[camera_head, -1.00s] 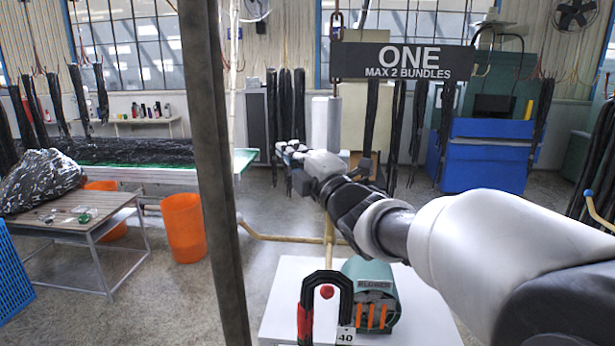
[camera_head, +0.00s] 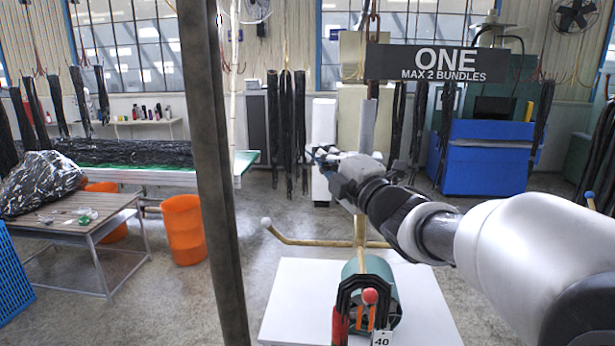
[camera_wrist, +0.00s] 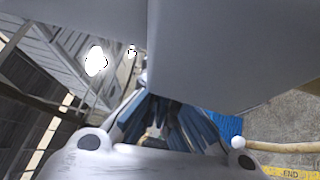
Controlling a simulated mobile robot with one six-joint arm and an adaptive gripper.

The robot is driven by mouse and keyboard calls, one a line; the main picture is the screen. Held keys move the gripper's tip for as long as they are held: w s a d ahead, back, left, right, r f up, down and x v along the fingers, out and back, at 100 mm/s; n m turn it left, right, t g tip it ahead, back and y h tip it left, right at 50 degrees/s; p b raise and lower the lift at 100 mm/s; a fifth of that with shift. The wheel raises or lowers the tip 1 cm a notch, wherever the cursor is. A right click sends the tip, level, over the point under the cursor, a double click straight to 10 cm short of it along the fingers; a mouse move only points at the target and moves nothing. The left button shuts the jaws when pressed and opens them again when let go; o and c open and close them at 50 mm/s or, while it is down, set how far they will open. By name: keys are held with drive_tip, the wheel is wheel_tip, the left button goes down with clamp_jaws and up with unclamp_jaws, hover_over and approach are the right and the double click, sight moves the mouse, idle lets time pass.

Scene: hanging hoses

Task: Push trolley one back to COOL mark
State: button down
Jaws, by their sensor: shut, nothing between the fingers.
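Trolley one shows in the head view by its dark hanging sign (camera_head: 430,64), reading ONE, MAX 2 BUNDLES, below a chain. Its hanger has a grey sleeve (camera_head: 368,125) and a beige post with curved arms low down, one ending in a pale ball (camera_head: 266,222). No hose bundle shows on these arms. My gripper (camera_head: 328,158) is shut and empty, at the sleeve's height and overlapping the post in the picture. In the wrist view a large smooth grey surface (camera_wrist: 225,50) fills the top, very close. I cannot tell whether the gripper touches the hanger. The COOL mark is not identifiable.
A dark upright column (camera_head: 212,170) stands left of the hanger. A white table (camera_head: 285,300) with a green blower (camera_head: 383,275) is below. An orange bin (camera_head: 184,228) stands left, a blue machine (camera_head: 487,155) back right. A yellow END floor strip (camera_wrist: 292,174) shows in the wrist view.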

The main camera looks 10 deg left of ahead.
sight(379, 153)
drive_tip(key=shift+d, duration=0.1)
drive_tip(key=shift+d, duration=5.45)
drive_tip(key=shift+s+a+b, duration=0.1)
drive_tip(key=shift+a+b, duration=1)
drive_tip(key=shift+a, duration=0.5)
drive_tip(key=s+b, duration=0.4)
drive_tip(key=s, duration=0.6)
